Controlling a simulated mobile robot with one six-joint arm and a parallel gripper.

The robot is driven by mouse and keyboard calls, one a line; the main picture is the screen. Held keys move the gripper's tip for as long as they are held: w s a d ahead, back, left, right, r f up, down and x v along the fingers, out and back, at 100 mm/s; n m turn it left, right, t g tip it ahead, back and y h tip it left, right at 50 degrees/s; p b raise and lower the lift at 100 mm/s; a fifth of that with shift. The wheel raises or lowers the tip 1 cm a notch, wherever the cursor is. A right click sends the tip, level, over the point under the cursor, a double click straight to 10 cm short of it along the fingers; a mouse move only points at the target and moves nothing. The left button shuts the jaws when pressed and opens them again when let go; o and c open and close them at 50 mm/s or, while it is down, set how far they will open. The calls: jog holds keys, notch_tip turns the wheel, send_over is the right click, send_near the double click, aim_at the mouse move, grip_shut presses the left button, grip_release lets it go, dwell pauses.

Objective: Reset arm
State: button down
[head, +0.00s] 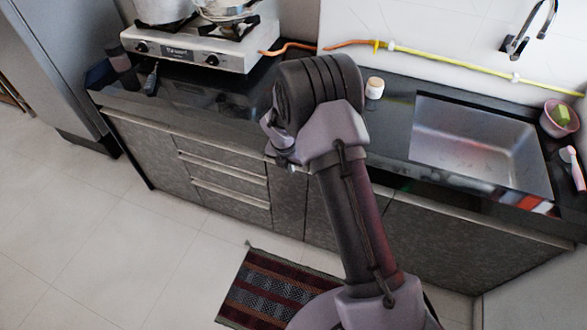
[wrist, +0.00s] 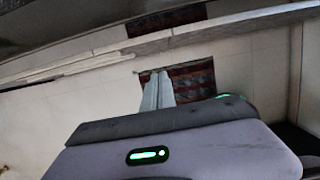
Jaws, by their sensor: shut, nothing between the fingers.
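My gripper (wrist: 158,76) shows in the wrist view as two pale fingers close together, shut and empty. They stand out against a dark red striped rug behind them. In the head view my arm rises from the bottom, bends at the top in front of the counter, and folds back; the fingers cannot be made out there. No clay waterpot is seen in either view.
The dark counter (head: 398,113) runs behind my arm, with a stove (head: 198,45) at left, a small white jar (head: 374,88) and a sink (head: 470,142) under a faucet (head: 518,42). A pink bowl (head: 558,118) stands right of the sink. The striped rug (head: 268,290) lies on open tiled floor.

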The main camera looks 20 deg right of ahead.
jog(key=s+a+r+m+t, duration=0.1)
jog(key=s+r+m, duration=0.35)
jog(key=r, duration=0.45)
jog(key=s+r+m+y, duration=0.1)
jog(key=s+r+m, duration=0.2)
jog(key=r+m, duration=0.4)
jog(key=s+a+r+m+t, duration=0.1)
jog(key=s+r+m, duration=0.3)
jog(key=r, duration=0.6)
jog(key=s+a+r+m+y, duration=0.1)
jog(key=s+r+m, duration=0.3)
jog(key=s+m, duration=0.4)
jog(key=s+a+r+m+t+y, duration=0.1)
jog(key=s+a+r+m, duration=0.2)
jog(key=s+m, duration=0.6)
jog(key=s, duration=0.5)
jog(key=shift+a+r+t+y, duration=0.2)
jog(key=shift+r+t+y, duration=0.1)
jog(key=shift+r, duration=0.1)
jog(key=shift+m, duration=0.25)
